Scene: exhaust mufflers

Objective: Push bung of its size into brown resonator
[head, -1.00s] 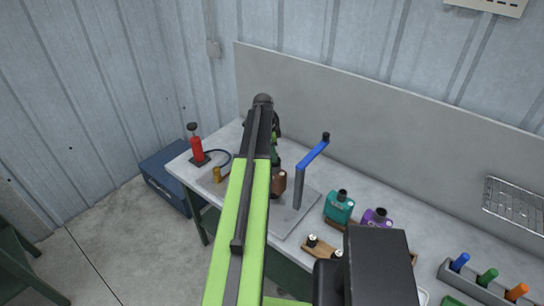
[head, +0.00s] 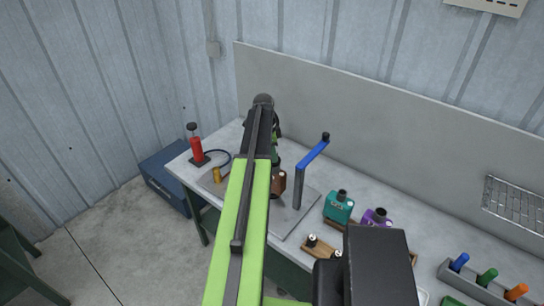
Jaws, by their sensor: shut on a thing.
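The brown resonator (head: 278,187) stands on a grey plate (head: 285,222) on the bench, beside a post with a blue lever (head: 313,153). My green and black arm hides its left side. The end of my arm reaches over the bench and hangs down just above the resonator. My gripper (head: 275,167) is mostly hidden behind the arm, at the top of the resonator. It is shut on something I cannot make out. Blue (head: 459,262), green (head: 487,277) and orange (head: 516,292) bungs stand in a grey rack at the lower right.
A teal canister (head: 339,208) and a purple canister (head: 377,220) stand right of the plate. A wooden holder (head: 320,247) with small dark-topped pieces lies in front. A red pump (head: 196,147) and a brass cylinder (head: 216,174) are at the left. A wire rack hangs at the right.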

